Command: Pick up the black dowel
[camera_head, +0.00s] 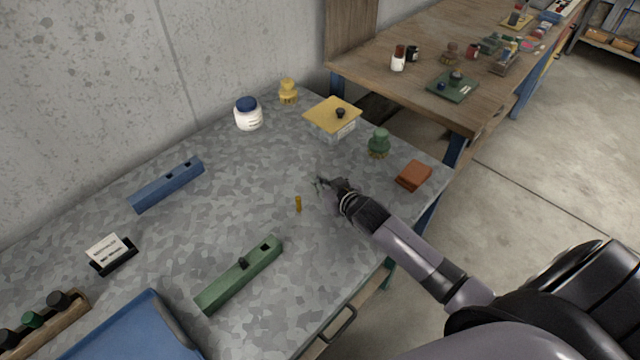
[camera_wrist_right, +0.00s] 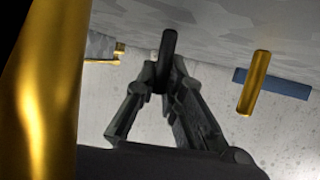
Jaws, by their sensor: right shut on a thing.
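My right gripper (camera_head: 324,187) is over the grey mottled table, between the small brass peg and the green knobbed piece. In the right wrist view my right gripper (camera_wrist_right: 165,85) has its fingers closed around the black dowel (camera_wrist_right: 169,48), which sticks out past the fingertips. In the head view the dowel is too small and dark to make out clearly at the gripper. My left gripper is not in view.
A brass peg (camera_head: 298,204) stands just left of the gripper. A green block (camera_head: 240,274), a blue block (camera_head: 166,184), a yellow-lidded box (camera_head: 332,119), a green knobbed piece (camera_head: 379,143) and a red-brown block (camera_head: 413,176) stand around. The table middle is mostly clear.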

